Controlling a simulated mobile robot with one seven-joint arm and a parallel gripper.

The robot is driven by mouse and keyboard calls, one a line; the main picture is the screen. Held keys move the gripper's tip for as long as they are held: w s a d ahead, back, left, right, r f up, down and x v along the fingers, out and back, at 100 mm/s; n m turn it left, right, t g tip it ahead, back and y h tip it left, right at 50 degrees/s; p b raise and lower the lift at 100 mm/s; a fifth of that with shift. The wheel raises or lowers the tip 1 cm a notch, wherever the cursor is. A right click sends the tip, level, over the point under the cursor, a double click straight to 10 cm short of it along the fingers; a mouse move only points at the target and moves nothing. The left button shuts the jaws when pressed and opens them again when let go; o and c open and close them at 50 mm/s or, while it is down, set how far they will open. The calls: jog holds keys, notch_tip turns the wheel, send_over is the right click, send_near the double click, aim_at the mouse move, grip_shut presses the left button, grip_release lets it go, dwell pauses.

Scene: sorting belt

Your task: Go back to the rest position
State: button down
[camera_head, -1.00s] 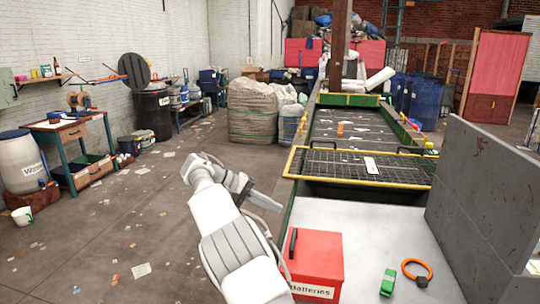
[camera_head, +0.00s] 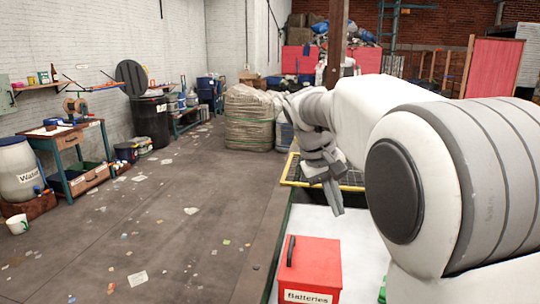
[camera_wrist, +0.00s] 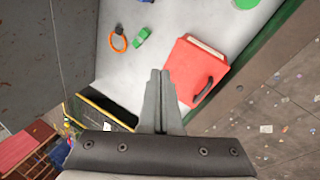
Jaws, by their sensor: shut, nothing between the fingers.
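My gripper (camera_head: 334,197) is shut and empty in the head view. It points down above the white table, just behind the red batteries box. My white and grey arm covers the right half of that view. In the wrist view the two fingers of my gripper (camera_wrist: 159,78) are together, with nothing between them.
The red batteries box (camera_head: 312,268) stands on the white table (camera_wrist: 175,18). A green object (camera_wrist: 142,37) and an orange ring (camera_wrist: 118,41) lie beside it. A grey panel (camera_wrist: 50,45) borders the table. The floor at left is mostly open, with scattered litter.

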jog(key=s+f+t+y, duration=0.2)
jog(key=s, duration=1)
jog(key=s+f+m+t+y, duration=0.1)
jog(key=s+f+t+y, duration=0.1)
jog(key=s, duration=1.1)
jog(key=shift+s+f, duration=0.2)
jog(key=shift+s, duration=0.1)
